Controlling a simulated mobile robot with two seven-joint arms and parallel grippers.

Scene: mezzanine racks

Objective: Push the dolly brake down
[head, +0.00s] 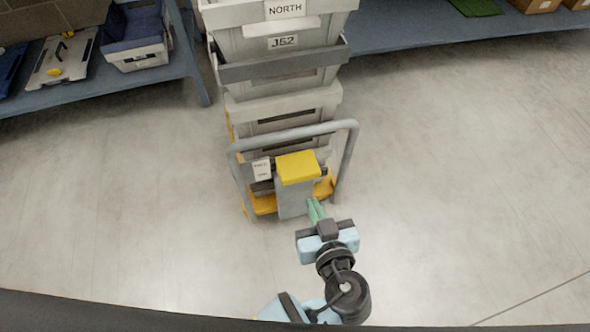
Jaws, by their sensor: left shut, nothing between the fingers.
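The dolly (262,204) has a yellow base and a grey tube handle frame, and carries a stack of grey crates (290,110). A yellow pad (297,167), which looks like the brake pedal, sits on top of a grey block (295,203) at the dolly's near side. Whether the pad is up or down is hard to tell. My left gripper (315,207) has green fingers, shut and empty, at the lower right of the grey block, below the pad in the picture. I cannot tell whether the fingers touch the block. My right gripper is not in view.
A white label (262,168) hangs left of the pad. A blue-grey shelf (100,98) with bins stands at the back left, and another shelf (430,37) runs along the back right. The concrete floor (460,180) is clear on both sides of the dolly.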

